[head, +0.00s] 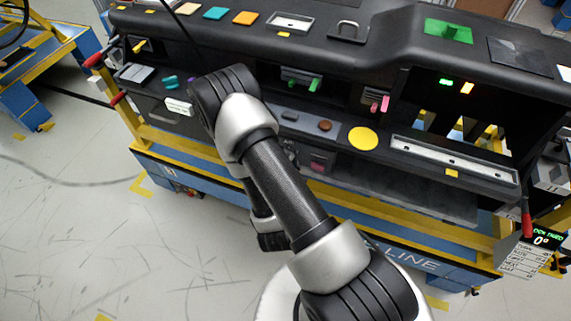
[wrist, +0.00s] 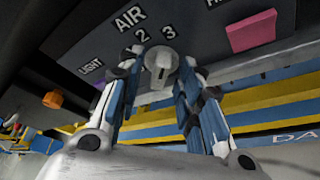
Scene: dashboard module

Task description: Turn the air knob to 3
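The air knob (wrist: 161,62) is a round grey knob with a pale raised grip, on the dark panel in the wrist view. The label AIR (wrist: 130,18) and the numbers 2 (wrist: 141,34) and 3 (wrist: 168,32) are printed above it. I cannot tell which number the knob points at. My gripper (wrist: 160,76) is open, one blue-and-white finger on each side of the knob, with gaps between. I cannot tell how far the fingertips reach past the knob. In the head view my arm hides the knob and gripper.
A pink block (wrist: 252,31) sits on the panel to the right, and an orange knob (wrist: 53,99) is at the left beside the LIGHT label (wrist: 91,67). In the head view a yellow disc (head: 363,138) and the dashboard module (head: 310,50) lie beyond my arm.

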